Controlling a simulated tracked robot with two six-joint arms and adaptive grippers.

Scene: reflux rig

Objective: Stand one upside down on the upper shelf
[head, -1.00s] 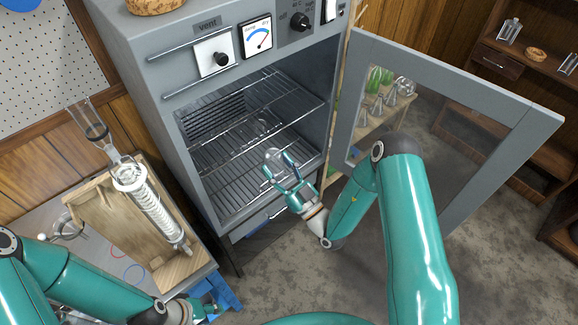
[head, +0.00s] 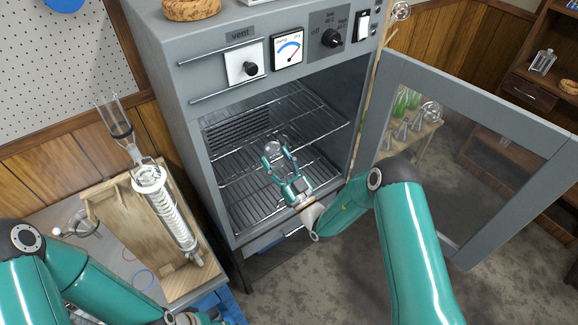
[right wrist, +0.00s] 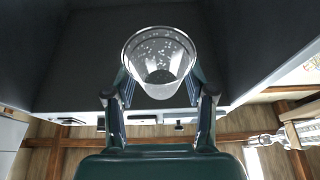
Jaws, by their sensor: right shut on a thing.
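My right gripper (head: 277,160) is shut on a clear glass vessel (head: 272,149). The glass also fills the top middle of the right wrist view (right wrist: 161,62), between both fingers, with its wide round end toward the camera and pale specks on it. I cannot tell which way up it is. Gripper and glass are at the open oven mouth, overlapping the front edge of the upper wire shelf (head: 268,128) in the head view. The lower wire shelf (head: 262,212) lies below. My left gripper (head: 205,316) is at the bottom edge, mostly cut off.
The grey oven (head: 180,120) has its glazed door (head: 475,90) swung open to the right. Both shelves look bare. A wooden stand with a glass condenser (head: 165,205) is on the bench at left. Flasks (head: 405,130) stand on a rack behind the door.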

